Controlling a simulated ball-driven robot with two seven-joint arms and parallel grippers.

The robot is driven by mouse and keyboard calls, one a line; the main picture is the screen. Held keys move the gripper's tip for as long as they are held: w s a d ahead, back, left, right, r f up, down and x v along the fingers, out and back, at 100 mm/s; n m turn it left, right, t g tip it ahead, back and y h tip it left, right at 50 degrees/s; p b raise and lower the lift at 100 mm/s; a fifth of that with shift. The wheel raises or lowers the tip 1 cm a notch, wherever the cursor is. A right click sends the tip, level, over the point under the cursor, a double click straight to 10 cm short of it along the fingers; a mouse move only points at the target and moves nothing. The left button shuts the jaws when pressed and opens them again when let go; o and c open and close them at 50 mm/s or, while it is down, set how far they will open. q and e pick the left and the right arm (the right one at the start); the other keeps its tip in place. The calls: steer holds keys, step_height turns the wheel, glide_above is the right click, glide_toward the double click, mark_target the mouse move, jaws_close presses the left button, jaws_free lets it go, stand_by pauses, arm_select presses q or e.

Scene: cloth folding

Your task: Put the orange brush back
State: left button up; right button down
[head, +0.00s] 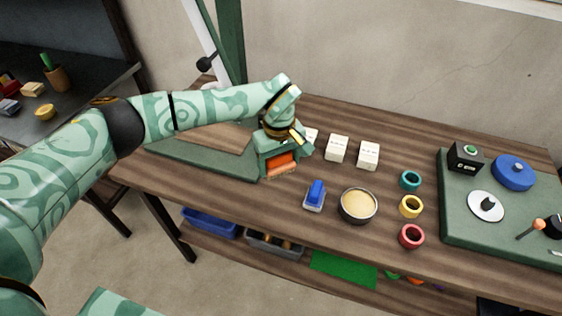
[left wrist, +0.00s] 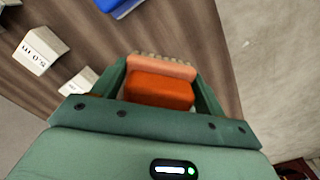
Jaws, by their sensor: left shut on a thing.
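My left gripper (head: 280,170) points down over the wooden table and is shut on an orange brush (head: 281,164). In the left wrist view the orange brush (left wrist: 158,88) sits between the two fingers of the left gripper (left wrist: 162,85); its paler bristle edge faces away from the palm. I cannot tell whether the bristles touch the table. A blue brush (head: 315,194) lies on the table, just right of and nearer than the gripper. My right gripper is not in view.
White labelled blocks (head: 337,148) stand right of the gripper, one partly hidden by it. A round bowl (head: 358,206) and teal, yellow and red rings (head: 410,207) lie further right. A green board (head: 456,222) holds several items. A dark green mat (head: 190,158) lies left.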

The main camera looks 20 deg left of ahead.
arm_select(q)
steer(key=b, duration=0.4)
glide_above(280, 192)
step_height(280, 192, down, 8)
steer(key=shift+r, duration=0.2)
steer(key=shift+f, duration=0.35)
steer(key=shift+f+b, duration=0.5)
steer(key=shift+b, duration=0.05)
steer(key=o, duration=1)
steer(key=shift+o, duration=0.2)
step_height(280, 192, up, 16)
steer(key=p, duration=0.3)
steer(key=shift+r+p, duration=0.15)
steer(key=shift+p, duration=0.2)
